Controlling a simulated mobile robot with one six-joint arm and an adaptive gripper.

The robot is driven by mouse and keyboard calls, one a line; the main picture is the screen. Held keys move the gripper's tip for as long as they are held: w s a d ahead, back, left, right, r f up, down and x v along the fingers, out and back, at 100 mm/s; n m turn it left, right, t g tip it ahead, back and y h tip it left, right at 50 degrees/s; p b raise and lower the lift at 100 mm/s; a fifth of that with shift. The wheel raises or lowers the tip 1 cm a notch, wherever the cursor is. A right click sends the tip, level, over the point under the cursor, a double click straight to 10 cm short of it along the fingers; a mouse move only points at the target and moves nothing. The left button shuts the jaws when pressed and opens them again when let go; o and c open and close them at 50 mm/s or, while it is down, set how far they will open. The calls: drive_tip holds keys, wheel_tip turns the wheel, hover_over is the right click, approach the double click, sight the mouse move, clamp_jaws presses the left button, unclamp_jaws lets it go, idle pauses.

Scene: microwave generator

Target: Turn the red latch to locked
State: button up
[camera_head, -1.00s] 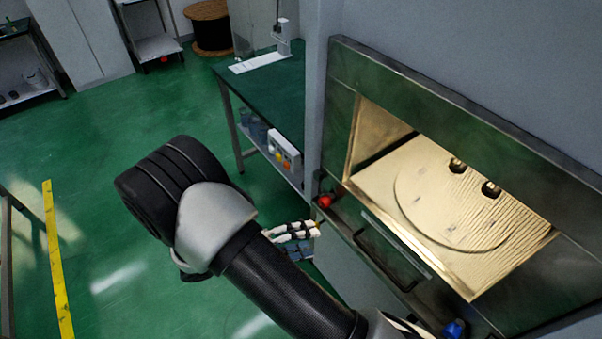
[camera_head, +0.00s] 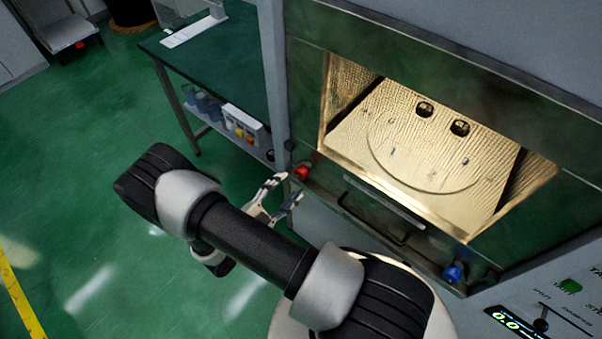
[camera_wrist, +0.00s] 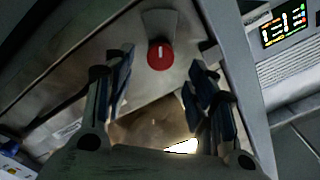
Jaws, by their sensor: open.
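The red latch (camera_head: 302,171) is a small round knob at the left end of the ledge below the microwave chamber opening. In the wrist view the red latch (camera_wrist: 160,54) shows a short white mark, close to upright in the picture, and a grey plate behind it. My gripper (camera_head: 281,193) is just left of and below the latch in the head view. In the wrist view my gripper (camera_wrist: 158,85) is open and empty, with the latch seen between and beyond its two fingers. No contact with the latch shows.
The chamber (camera_head: 430,150) stands open and lit, with a round plate area inside. A dark handle bar (camera_head: 372,222) and a blue knob (camera_head: 453,273) sit along the front. A green-topped bench (camera_head: 225,65) with a button box (camera_head: 242,127) stands left. Green floor is clear at left.

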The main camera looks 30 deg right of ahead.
sight(298, 175)
drive_tip(key=b+x, duration=0.1)
drive_tip(key=x, duration=0.6)
drive_tip(key=shift+w+d, duration=0.15)
drive_tip(key=shift+d, duration=0.05)
drive_tip(key=shift+c, duration=0.2)
drive_tip(key=c, duration=0.9)
